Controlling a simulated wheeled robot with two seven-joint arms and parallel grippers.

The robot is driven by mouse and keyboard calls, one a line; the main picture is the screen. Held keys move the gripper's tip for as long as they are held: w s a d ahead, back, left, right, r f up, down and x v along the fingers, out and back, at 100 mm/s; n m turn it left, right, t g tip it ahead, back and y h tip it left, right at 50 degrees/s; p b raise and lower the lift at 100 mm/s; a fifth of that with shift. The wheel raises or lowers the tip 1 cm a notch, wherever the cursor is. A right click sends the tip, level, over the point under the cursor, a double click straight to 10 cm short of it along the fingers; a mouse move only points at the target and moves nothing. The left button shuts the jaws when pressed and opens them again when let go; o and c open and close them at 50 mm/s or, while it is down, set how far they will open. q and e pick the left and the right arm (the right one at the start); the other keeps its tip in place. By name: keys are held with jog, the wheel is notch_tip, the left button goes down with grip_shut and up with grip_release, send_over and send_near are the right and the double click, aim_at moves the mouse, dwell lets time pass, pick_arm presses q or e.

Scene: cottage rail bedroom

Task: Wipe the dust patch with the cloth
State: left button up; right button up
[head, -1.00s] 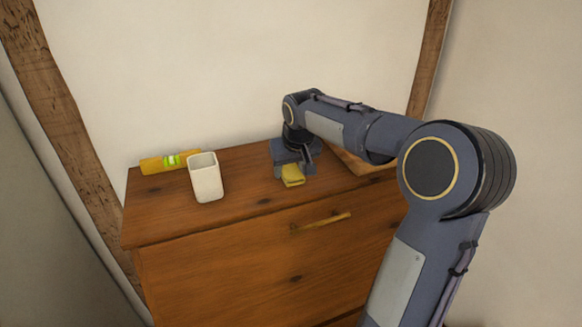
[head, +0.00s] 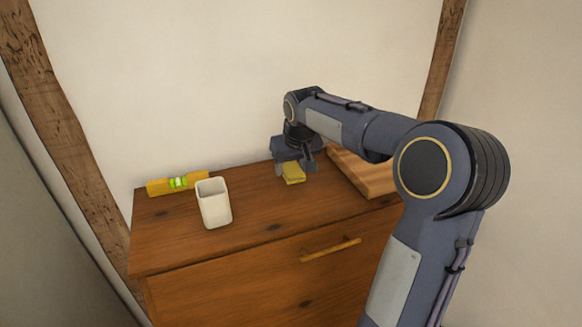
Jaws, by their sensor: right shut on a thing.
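A folded yellow cloth (head: 293,174) is at the back of the wooden dresser top (head: 180,225). My right gripper (head: 294,166) is shut on the cloth, fingers pointing down. The cloth is at or just above the surface; I cannot tell whether it touches. I cannot make out a dust patch; the gripper and arm cover part of the top. My left gripper is not in view.
A white cup (head: 214,204) stands upright left of the cloth. A yellow spirit level (head: 177,183) lies at the back left. A wooden board (head: 362,172) lies on the right, partly behind my arm. The front middle of the top is clear.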

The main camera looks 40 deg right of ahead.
jog(key=shift+w+r+p, duration=0.1)
jog(key=shift+r+p, duration=0.2)
jog(key=shift+r, duration=0.3)
jog(key=shift+r+p, duration=1.15)
jog(key=shift+r, duration=0.25)
